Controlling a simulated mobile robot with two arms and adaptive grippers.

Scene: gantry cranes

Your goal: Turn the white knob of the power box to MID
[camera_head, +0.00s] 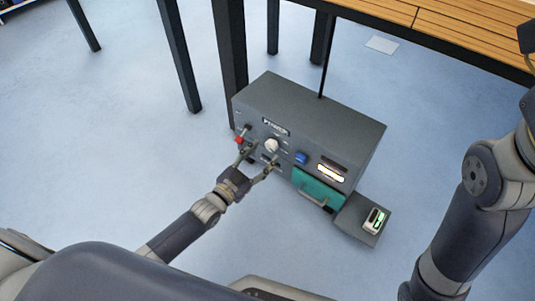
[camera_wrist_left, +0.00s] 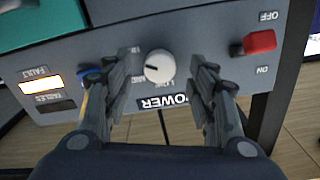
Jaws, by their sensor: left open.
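The grey power box (camera_head: 325,120) stands on the floor beside a dark table leg. Its white knob (camera_head: 271,145) is on the front panel. In the left wrist view the panel appears upside down, and the white knob (camera_wrist_left: 158,67) has a dark mark toward the picture's left. The lettering around it is partly covered, so I cannot tell the exact setting. My left gripper (camera_head: 258,158) is open in front of the panel. In the wrist view its fingers (camera_wrist_left: 164,74) are on either side of the knob, with gaps visible between. My right gripper is out of view.
A red switch (camera_wrist_left: 260,42) is beside the knob; a blue button (camera_head: 301,158) is on the other side. A lit panel (camera_head: 331,172) and a teal drawer (camera_head: 318,190) with a handle are farther right. A small device (camera_head: 374,221) lies on a grey plate. The floor around is mostly clear.

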